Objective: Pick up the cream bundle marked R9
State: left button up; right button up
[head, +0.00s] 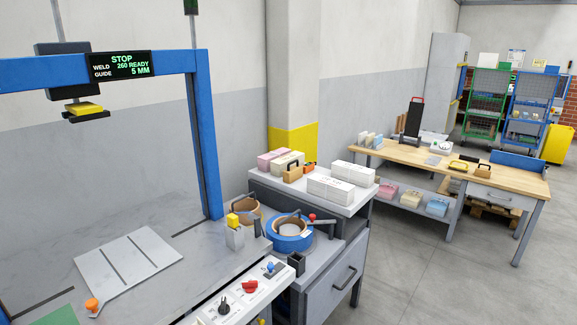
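A cream bundle (286,163) sits at the back left of the grey top shelf (325,207), just right of a pink bundle (266,163). Two white or off-white bundles, one farther back (354,173) and one nearer (331,187), lie on the right of the same shelf. Some dark marks show on the nearer one, but they are too small to read. I cannot tell which bundle bears R9. More small bundles lie on the workbench at the back right. Neither of my grippers is in view.
A blue-framed machine (208,140) with a STOP display (120,64) stands over a grey table (50,265) at left. A blue tape roll (289,234) and a control panel (240,300) are in front of the shelf. A wooden workbench (400,152) stands behind; the floor at right is clear.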

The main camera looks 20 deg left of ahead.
aim_at(276, 166)
jog(key=i+l+z, duration=0.25)
jog(key=i, duration=0.25)
jog(key=i+l+z, duration=0.15)
jog(key=i+z, duration=0.15)
jog(key=i, duration=0.15)
jog(key=i+z, duration=0.2)
jog(key=i, duration=2.65)
jog(key=i+u, duration=0.35)
jog(key=i, duration=0.3)
jog(key=i+l+u, duration=0.2)
jog(key=i+u, duration=0.15)
jog(key=i, duration=0.25)
jog(key=i+u, duration=0.25)
jog(key=u, duration=0.2)
jog(key=i+u, duration=0.2)
jog(key=u, duration=0.25)
jog(key=i+l+u, duration=0.1)
jog(key=i+u, duration=0.15)
jog(key=u, duration=0.2)
jog(key=i+u, duration=0.2)
jog(key=u, duration=0.2)
jog(key=i+l+u, duration=0.15)
jog(key=u, duration=0.3)
jog(key=i+l+u, duration=0.2)
jog(key=u, duration=0.2)
jog(key=i+l+u, duration=0.45)
